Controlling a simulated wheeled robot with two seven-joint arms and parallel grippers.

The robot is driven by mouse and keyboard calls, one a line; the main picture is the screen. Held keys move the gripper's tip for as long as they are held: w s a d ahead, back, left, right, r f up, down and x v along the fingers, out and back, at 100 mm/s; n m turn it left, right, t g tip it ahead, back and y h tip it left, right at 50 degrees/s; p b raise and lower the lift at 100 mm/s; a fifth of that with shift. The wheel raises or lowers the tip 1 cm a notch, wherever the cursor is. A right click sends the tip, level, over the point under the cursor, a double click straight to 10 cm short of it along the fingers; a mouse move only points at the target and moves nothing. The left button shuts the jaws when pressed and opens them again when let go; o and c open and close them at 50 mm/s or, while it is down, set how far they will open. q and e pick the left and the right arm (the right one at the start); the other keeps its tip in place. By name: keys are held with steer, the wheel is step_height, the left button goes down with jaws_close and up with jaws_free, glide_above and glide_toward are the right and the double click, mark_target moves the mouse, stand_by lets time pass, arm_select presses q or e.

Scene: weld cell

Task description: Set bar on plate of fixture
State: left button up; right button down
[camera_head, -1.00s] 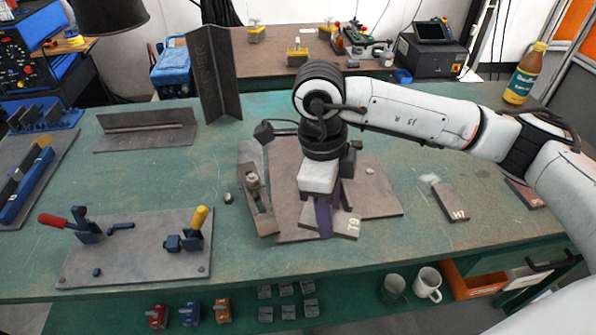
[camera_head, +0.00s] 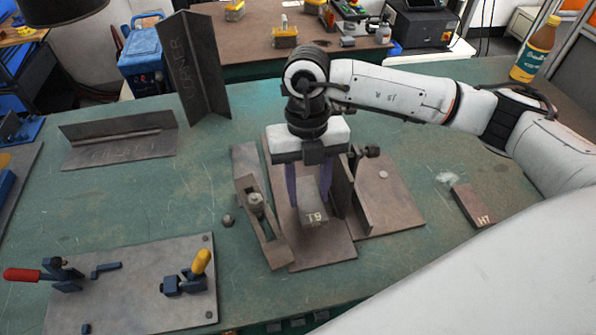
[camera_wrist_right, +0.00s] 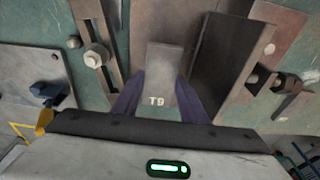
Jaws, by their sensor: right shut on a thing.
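The bar marked T9 (camera_head: 314,214) is a short grey-brown block. My right gripper (camera_head: 309,198) points down over the fixture, with its purple fingers on either side of the bar, shut on it. The right wrist view also shows the bar (camera_wrist_right: 164,70) between the fingers (camera_wrist_right: 158,98). The fixture's brown plate (camera_head: 325,250) lies beneath the bar, between a slotted clamp strap (camera_head: 260,220) on the left and an upright angle piece (camera_head: 350,205) on the right. I cannot tell whether the bar touches the plate. My left gripper is out of view.
A bar marked H7 (camera_head: 470,205) lies on the green table to the right. A toggle-clamp plate (camera_head: 135,295) is front left. Angle pieces (camera_head: 120,142) and a tall V-shaped one (camera_head: 205,75) stand at the back left. A bottle (camera_head: 535,50) stands back right.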

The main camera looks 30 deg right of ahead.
mark_target(308, 196)
steer(key=shift+w, duration=0.1)
steer(key=shift+s+f, duration=0.25)
steer(key=shift+f+b, duration=0.2)
steer(key=shift+b, duration=0.2)
steer(key=shift+f+b, duration=0.95)
steer(key=shift+f, duration=0.5)
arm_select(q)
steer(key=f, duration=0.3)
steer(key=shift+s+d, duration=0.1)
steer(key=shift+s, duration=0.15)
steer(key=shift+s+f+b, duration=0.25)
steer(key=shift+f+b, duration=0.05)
arm_select(e)
steer(key=shift+f, duration=0.25)
